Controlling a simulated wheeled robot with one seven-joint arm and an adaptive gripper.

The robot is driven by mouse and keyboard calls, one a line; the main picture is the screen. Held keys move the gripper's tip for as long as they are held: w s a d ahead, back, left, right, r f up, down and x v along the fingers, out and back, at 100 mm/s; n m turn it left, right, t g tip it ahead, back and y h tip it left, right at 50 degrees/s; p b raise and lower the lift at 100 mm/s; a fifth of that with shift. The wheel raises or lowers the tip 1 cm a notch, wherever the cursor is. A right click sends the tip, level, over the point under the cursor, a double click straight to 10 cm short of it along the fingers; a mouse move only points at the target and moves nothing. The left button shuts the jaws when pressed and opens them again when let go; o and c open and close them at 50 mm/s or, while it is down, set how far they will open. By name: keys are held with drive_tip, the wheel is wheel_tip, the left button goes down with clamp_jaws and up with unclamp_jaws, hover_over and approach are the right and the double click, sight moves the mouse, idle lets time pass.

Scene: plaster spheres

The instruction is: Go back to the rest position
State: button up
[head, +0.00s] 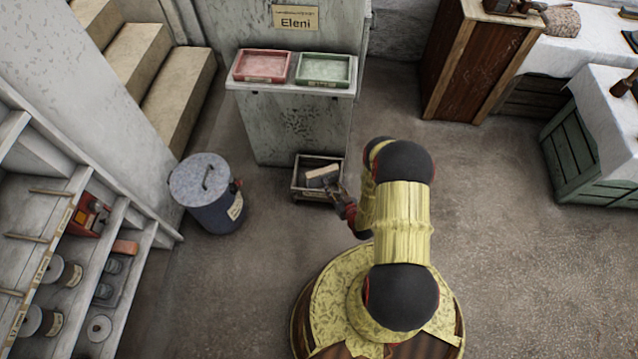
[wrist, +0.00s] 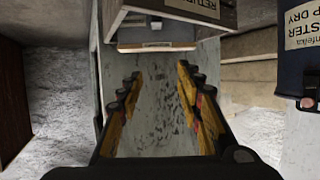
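My gripper (head: 343,203) is at the end of my yellow-covered arm, in front of the small crate (head: 318,193) on the floor. In the wrist view my gripper (wrist: 160,80) has its two yellow-and-black fingers spread wide, with nothing between them. The grey face of the pedestal (wrist: 155,115) shows beyond the fingers. The crate, with an upside-down label, shows at the top of the wrist view (wrist: 190,10). In the head view a pale block and dark items lie in the crate; their exact shapes are unclear.
The grey pedestal (head: 297,130) carries a red tray (head: 262,80) and a green tray (head: 324,84). A lidded blue bin (head: 212,212) stands left of the crate. Shelves (head: 130,225) line the left side. Open floor (head: 520,240) lies to the right.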

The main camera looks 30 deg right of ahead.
drive_tip(key=shift+v, duration=1.2)
